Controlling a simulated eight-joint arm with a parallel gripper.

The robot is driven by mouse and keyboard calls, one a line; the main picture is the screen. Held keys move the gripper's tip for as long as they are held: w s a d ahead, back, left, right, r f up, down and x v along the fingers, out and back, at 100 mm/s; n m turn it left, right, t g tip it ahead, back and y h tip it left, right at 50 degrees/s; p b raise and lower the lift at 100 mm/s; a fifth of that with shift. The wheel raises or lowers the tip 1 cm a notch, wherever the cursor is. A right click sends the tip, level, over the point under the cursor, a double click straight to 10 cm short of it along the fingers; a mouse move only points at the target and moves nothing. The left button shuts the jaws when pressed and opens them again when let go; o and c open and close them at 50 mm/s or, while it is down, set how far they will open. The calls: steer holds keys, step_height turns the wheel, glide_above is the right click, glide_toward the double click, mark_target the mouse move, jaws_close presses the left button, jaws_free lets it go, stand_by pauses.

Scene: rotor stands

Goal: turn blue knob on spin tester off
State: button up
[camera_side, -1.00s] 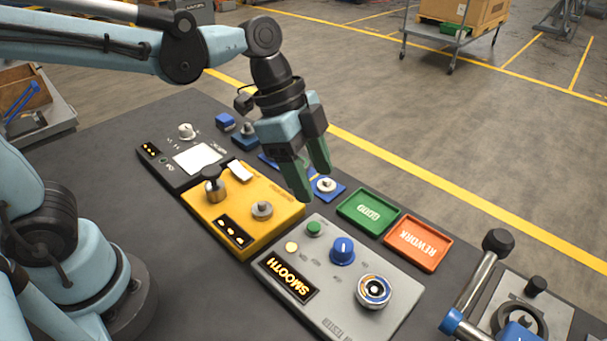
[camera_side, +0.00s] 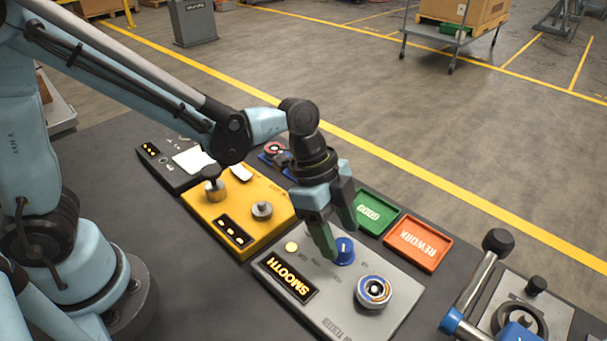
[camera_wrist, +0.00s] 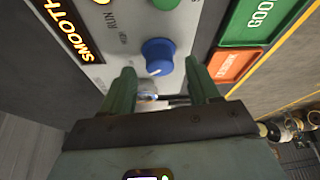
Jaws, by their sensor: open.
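The grey spin tester (camera_side: 322,317) stands on the dark bench, its display lit with the word SMOOTH (camera_side: 288,276). Its blue knob (camera_side: 344,252) has a white pointer line and shows beside my fingers in the side view. In the wrist view the blue knob (camera_wrist: 158,57) lies ahead of and between my fingertips, with clear space around it. My gripper (camera_side: 338,238) is open and empty, with green fingers pointing down over the tester. It also shows in the wrist view (camera_wrist: 160,80). The tester's round spindle with a blue-rimmed rotor (camera_side: 374,291) is at its right end. My gripper hides the tester's green button in the side view.
A green GOOD tray (camera_side: 370,208) and an orange REWORK tray (camera_side: 418,242) lie just behind the tester. A yellow unit (camera_side: 240,215) with metal posts stands to the left. A lever press (camera_side: 480,285) stands at the right.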

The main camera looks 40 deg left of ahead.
mark_target(343, 250)
steer(key=shift+x, duration=0.9)
steer(key=shift+c, duration=0.2)
steer(key=c, duration=1)
steer(key=shift+n, duration=0.3)
steer(key=n, duration=0.2)
steer(key=n+t, duration=0.1)
steer(key=n, duration=0.1)
steer(key=n+t+y, duration=0.1)
steer(key=n, duration=0.1)
steer(key=shift+s+d, duration=0.1)
steer(key=shift+s, duration=0.15)
steer(key=n, duration=0.2)
steer(key=n+t+y, duration=0.1)
steer(key=n, duration=0.1)
steer(key=shift+s+d+y, duration=0.1)
steer(key=shift+d+y, duration=0.05)
steer(key=shift+y, duration=0.15)
steer(key=shift+n+t+y, duration=0.3)
steer(key=shift+n+y, duration=0.3)
steer(key=shift+n, duration=1.1)
